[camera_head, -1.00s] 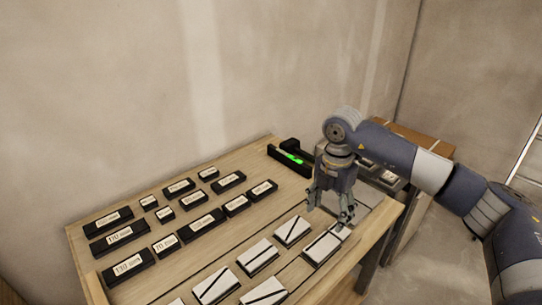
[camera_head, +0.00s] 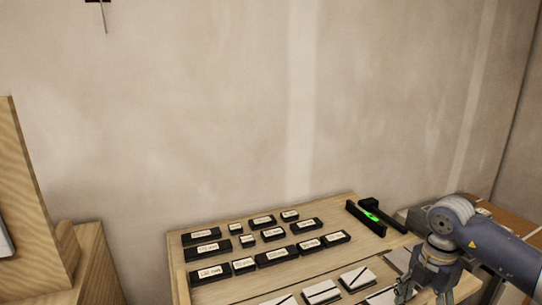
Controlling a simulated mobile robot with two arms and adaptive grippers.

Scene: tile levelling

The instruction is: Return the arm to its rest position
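My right arm comes in at the lower right. My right gripper (camera_head: 424,294) hangs down over the right end of the wooden worktable (camera_head: 345,262). Its fingers look spread apart, and I see nothing held; the tips are close to the bottom edge of the picture. White tiles with dark diagonal lines, such as this tile (camera_head: 357,279), lie to the left of the gripper. Whether a finger touches a tile or the table, I cannot tell. My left gripper is not in view.
Several black labelled blocks (camera_head: 277,256) lie in rows on the table. A black spirit level with a green vial (camera_head: 376,217) lies at the back right. A brown box (camera_head: 514,222) stands behind my arm. Wooden furniture (camera_head: 38,215) stands at the left.

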